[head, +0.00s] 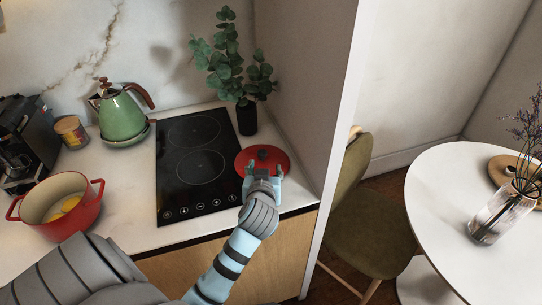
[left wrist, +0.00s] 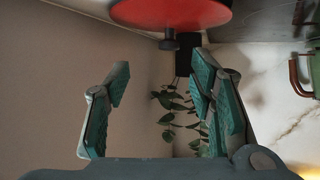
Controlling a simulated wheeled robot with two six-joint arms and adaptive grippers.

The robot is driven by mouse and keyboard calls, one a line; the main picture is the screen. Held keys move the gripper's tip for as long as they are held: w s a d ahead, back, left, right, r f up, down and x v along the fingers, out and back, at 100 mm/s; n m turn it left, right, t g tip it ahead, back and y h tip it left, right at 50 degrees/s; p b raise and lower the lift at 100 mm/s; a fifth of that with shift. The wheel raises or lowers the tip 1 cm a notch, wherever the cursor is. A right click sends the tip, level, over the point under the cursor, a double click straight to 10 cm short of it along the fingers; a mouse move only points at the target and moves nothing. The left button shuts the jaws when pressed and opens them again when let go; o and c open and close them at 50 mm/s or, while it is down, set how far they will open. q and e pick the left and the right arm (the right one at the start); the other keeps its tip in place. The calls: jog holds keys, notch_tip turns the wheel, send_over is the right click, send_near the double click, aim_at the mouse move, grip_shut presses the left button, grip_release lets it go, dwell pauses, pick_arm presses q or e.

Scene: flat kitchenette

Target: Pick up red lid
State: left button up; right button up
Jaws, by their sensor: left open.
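The red lid (head: 243,158) lies flat on the white counter, right of the black cooktop. Its dark knob (head: 262,154) sticks up at its middle. My left gripper (head: 263,173) is over the near part of the lid, just short of the knob. In the left wrist view the red lid (left wrist: 172,12) is at the top, with its knob (left wrist: 168,40) hanging in line with the gap between my open fingers (left wrist: 163,85). The knob is beyond the fingertips and nothing is between the fingers. My right gripper is not in view.
A dark vase with green leaves (head: 247,118) stands behind the lid, and a wall panel (head: 310,100) rises to its right. The black cooktop (head: 190,165) is to the left. A red pot (head: 63,205) and green kettle (head: 122,116) stand further left.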

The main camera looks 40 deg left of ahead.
pick_arm(q)
send_near(262, 152)
jog(key=shift+w+a+f+b, duration=0.35)
jog(key=shift+w+a+f, duration=0.8)
jog(key=shift+w, duration=0.05)
jog(key=x, duration=0.6)
jog(key=shift+w+r, duration=0.2)
jog(key=shift+w, duration=0.35)
jog(key=shift+s+r, duration=0.1)
jog(key=shift+s, duration=0.1)
jog(key=shift+c, duration=0.2)
jog(key=c, duration=0.3)
grip_shut()
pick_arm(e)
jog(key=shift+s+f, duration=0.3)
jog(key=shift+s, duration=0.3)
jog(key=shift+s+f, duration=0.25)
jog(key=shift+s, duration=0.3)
